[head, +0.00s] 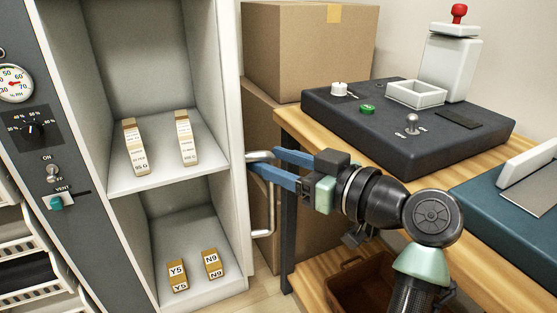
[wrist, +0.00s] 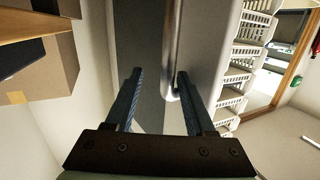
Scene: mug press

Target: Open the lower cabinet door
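The cabinet (head: 228,120) stands at the left in the head view, with the insides of two compartments showing. A pale bar handle (head: 270,205) sticks out to the right of its right front edge. No door panel covers the compartments; I cannot tell clearly which panel bears the handle. My gripper (head: 256,164) is at the handle's upper end, its blue fingers partly hiding it. In the wrist view the fingers (wrist: 157,80) are apart, and the handle bar (wrist: 172,45) shows between their lines, nearer the right finger. Contact cannot be told.
Upright boxes (head: 184,138) stand on the upper shelf and small labelled blocks (head: 178,277) below. A wooden table (head: 291,122) with a dark control unit (head: 350,115) stands close right of my gripper. Cardboard boxes (head: 305,50) are behind. Some floor shows below the handle.

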